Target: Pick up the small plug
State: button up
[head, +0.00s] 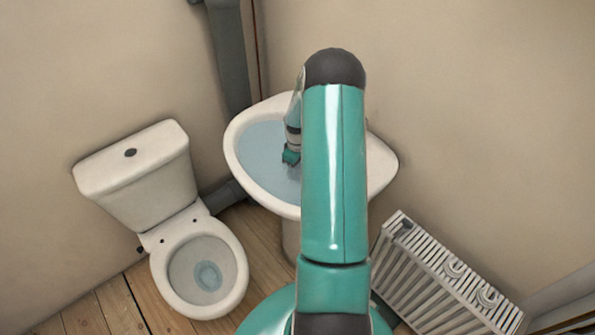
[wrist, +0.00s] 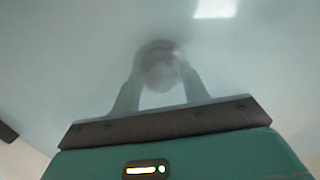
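A blurred, round grey thing (wrist: 160,65), which may be the small plug, shows through murky water in the wrist view. My gripper (wrist: 161,72) has its two fingers apart, one on each side of it. I cannot tell whether they touch it or hold it. In the head view, the wrist end of my arm reaches down into the white basin (head: 232,150), which is filled with bluish water (head: 258,152). The fingers and the plug cannot be made out in that view, and my arm covers the basin's middle.
A white toilet (head: 128,180) with an open bowl stands left of the basin. A white radiator (head: 430,285) is at the lower right. A grey pipe (head: 228,55) runs down the wall behind the basin. Bare wooden floor (head: 95,312) shows at the lower left.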

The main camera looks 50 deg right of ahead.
grip_shut()
jog(key=shift+r, duration=0.1)
jog(key=shift+r, duration=0.5)
jog(key=s+a+r, duration=0.8)
jog(key=s+r, duration=0.3)
jog(key=r, duration=0.1)
jog(key=shift+s, duration=0.15)
